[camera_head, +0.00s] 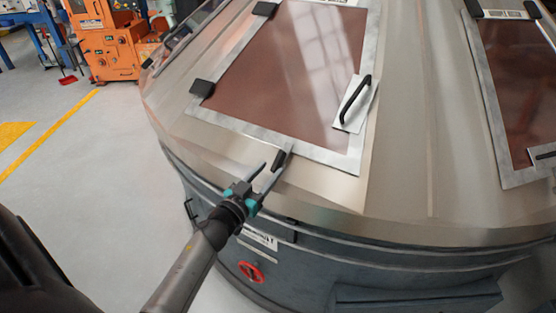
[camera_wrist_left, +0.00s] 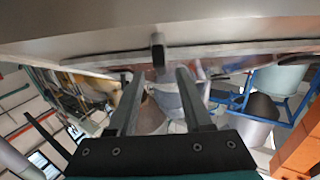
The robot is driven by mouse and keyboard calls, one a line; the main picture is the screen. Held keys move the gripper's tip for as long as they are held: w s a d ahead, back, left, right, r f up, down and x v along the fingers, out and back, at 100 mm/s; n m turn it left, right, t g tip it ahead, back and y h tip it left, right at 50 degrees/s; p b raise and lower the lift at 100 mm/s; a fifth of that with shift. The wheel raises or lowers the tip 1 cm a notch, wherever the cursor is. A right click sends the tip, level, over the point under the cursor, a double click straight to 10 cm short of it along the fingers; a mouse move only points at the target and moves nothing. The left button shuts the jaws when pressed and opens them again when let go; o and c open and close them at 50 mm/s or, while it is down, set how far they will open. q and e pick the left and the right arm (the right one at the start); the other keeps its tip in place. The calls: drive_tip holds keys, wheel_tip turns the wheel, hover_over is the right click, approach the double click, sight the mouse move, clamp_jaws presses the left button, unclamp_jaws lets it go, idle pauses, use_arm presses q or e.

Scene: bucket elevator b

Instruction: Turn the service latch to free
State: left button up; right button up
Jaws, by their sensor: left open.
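The service latch looks to be the small dark lever (camera_head: 279,160) at the lower edge of a hatch frame (camera_head: 240,127) on the big metal housing. In the left wrist view a dark, blunt piece (camera_wrist_left: 158,42), likely the same latch, sticks out from the metal edge just beyond the fingertips. My left gripper (camera_head: 274,165) is open, with its fingers by the latch. In the left wrist view its two fingers (camera_wrist_left: 160,74) are apart, with nothing clearly held between them. I cannot tell whether a finger touches the latch. My right gripper is not in view.
The hatch has a brown panel (camera_head: 290,70), dark hinges (camera_head: 202,88) and a black handle (camera_head: 354,101). A second hatch (camera_head: 515,85) is at the right. A red ring (camera_head: 251,271) is on the housing's side below. The floor (camera_head: 90,190) at left is clear. Orange machinery (camera_head: 108,42) stands behind.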

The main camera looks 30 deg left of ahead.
sight(275, 164)
use_arm(q)
drive_tip(key=shift+w, duration=2.75)
drive_tip(key=shift+c, duration=0.2)
clamp_jaws()
